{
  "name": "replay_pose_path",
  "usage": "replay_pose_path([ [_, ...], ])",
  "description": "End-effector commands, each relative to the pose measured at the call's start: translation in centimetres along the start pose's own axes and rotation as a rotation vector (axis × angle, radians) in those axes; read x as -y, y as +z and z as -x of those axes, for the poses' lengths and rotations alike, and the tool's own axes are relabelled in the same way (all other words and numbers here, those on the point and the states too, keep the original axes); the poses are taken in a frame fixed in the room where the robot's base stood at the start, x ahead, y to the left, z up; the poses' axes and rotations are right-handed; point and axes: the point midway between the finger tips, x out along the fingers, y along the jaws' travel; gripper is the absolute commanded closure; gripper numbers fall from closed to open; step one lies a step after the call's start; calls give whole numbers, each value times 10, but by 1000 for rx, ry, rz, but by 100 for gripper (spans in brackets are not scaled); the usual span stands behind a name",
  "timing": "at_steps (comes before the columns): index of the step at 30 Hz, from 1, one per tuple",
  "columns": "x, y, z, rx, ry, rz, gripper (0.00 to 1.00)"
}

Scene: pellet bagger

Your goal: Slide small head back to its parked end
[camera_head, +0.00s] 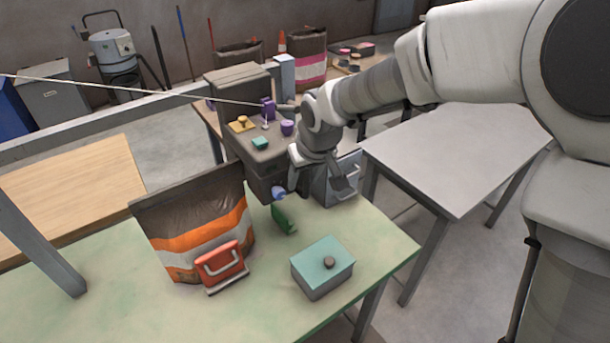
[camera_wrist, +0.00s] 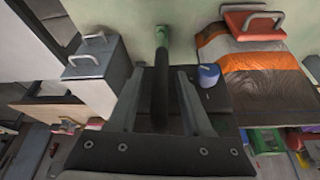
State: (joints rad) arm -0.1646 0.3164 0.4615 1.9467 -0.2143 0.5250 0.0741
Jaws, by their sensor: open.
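I cannot tell for sure which part is the small head. My gripper (camera_head: 322,180) is open in front of the machine (camera_head: 240,110), by its lower front. In the wrist view its two fingers (camera_wrist: 158,78) stand apart, with a dark bar between them in the picture; contact cannot be told. A green piece (camera_head: 284,219) shows below the gripper, and a green end (camera_wrist: 162,36) tops the bar in the wrist view. A blue knob (camera_head: 278,192) is beside the gripper and outside the fingers in the wrist view (camera_wrist: 209,74).
An orange-striped bag (camera_head: 190,225) with a red handled block (camera_head: 221,264) at its front stands on the green table (camera_head: 110,305). A teal-lidded box (camera_head: 322,268) is at the front right. A grey handled box (camera_head: 340,182) is behind my gripper. A grey table (camera_head: 455,150) is clear.

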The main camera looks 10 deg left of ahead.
Motion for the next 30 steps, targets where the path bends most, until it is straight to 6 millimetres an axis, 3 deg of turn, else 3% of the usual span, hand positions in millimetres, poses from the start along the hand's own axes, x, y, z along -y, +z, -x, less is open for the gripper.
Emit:
replay_pose_path([
  [2, 0, 0, 0, 0, 0, 0, 50],
  [11, 0, 0, 0, 0, 0, -1, 100],
  [30, 0, 0, 1, 0, 0, -1, 100],
])
